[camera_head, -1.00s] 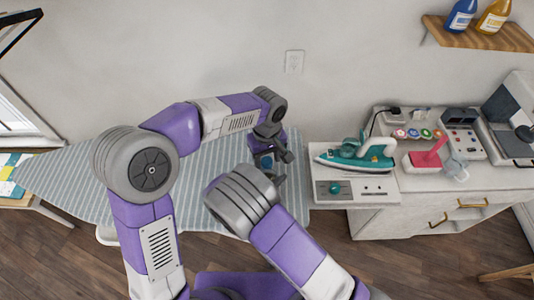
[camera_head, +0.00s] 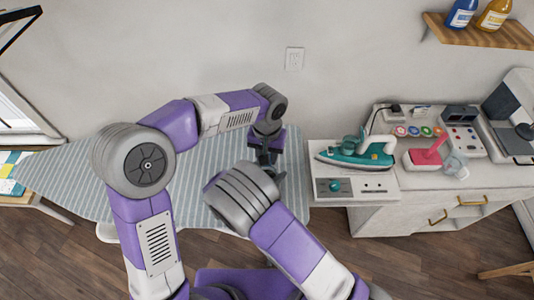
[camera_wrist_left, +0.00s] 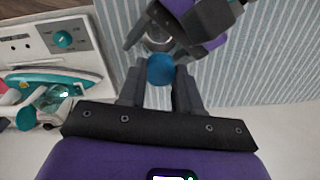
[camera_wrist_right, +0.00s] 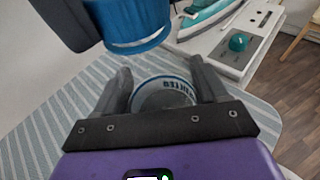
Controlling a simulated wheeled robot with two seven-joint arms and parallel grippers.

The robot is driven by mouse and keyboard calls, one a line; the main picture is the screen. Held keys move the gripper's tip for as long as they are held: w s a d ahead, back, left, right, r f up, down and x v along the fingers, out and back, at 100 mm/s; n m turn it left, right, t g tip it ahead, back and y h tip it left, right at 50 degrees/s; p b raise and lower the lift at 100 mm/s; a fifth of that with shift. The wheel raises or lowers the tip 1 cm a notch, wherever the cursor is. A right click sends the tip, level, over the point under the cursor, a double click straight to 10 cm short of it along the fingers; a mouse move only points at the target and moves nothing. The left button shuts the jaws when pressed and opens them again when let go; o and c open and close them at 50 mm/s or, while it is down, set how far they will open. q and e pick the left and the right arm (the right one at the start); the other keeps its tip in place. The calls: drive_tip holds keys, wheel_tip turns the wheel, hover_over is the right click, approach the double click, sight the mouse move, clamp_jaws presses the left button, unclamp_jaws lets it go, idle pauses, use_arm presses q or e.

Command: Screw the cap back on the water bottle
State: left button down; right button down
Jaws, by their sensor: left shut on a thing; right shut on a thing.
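The blue cap (camera_wrist_left: 160,69) is between the fingers of my left gripper (camera_wrist_left: 160,86), which is shut on it. The right wrist view shows the cap's ridged side and lower rim large at the top (camera_wrist_right: 130,22). The water bottle (camera_wrist_right: 162,94), clear with lettering and a blue ring, is between the fingers of my right gripper (camera_wrist_right: 160,82), which is shut on it. In the right wrist view the cap is apart from the bottle. In the left wrist view the cap partly covers the bottle (camera_wrist_left: 157,38). In the head view my arms hide both.
A striped ironing board (camera_head: 80,180) lies under the grippers. To the right, a teal iron (camera_head: 355,152) rests on a white panel with a knob (camera_head: 334,185). A cabinet (camera_head: 400,215) beyond holds a pink item (camera_head: 428,155) and a clear cup (camera_head: 456,165).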

use_arm(q)
drive_tip(key=m, duration=1)
drive_tip(key=shift+m, duration=0.3)
drive_tip(key=c, duration=0.8)
unclamp_jaws()
drive_tip(key=shift+r, duration=2.25)
drive_tip(key=shift+c, duration=0.2)
drive_tip(key=n, duration=0.1)
drive_tip(key=r+n, duration=0.1)
drive_tip(key=n, duration=0.2)
drive_tip(key=shift+r+n, duration=0.4)
drive_tip(key=r+n, duration=0.1)
drive_tip(key=n, duration=0.3)
drive_tip(key=shift+r, duration=0.35)
